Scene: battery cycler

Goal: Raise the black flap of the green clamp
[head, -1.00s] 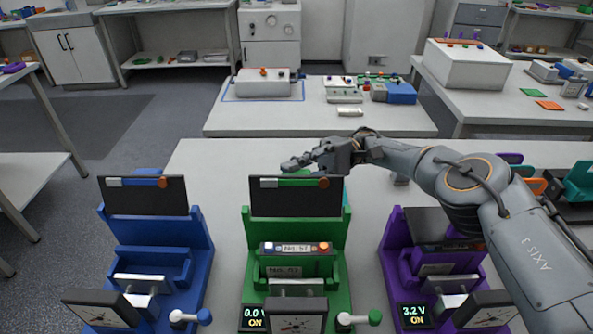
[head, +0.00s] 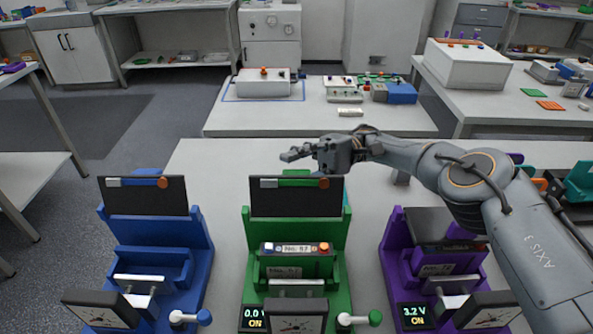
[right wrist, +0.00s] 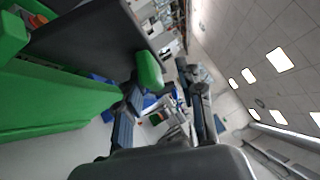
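The green clamp (head: 339,240) stands in the middle of the head view. Its black flap (head: 295,203) is raised upright at the back. A cell (head: 295,248) with a label and a white and an orange end cap sits inside the clamp. My right gripper (head: 291,155) is behind and just above the flap's top edge, empty, its fingers pointing left. In the right wrist view, the two fingers (right wrist: 165,112) are apart, and the dark flap (right wrist: 85,42) and green frame (right wrist: 50,100) lie to their left. My left gripper is not in view.
A blue clamp (head: 205,250) with its flap upright stands to the left. A purple clamp (head: 397,260) with its flap lowered stands to the right, close to my right arm. The white table (head: 225,165) is clear behind the blue and green clamps.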

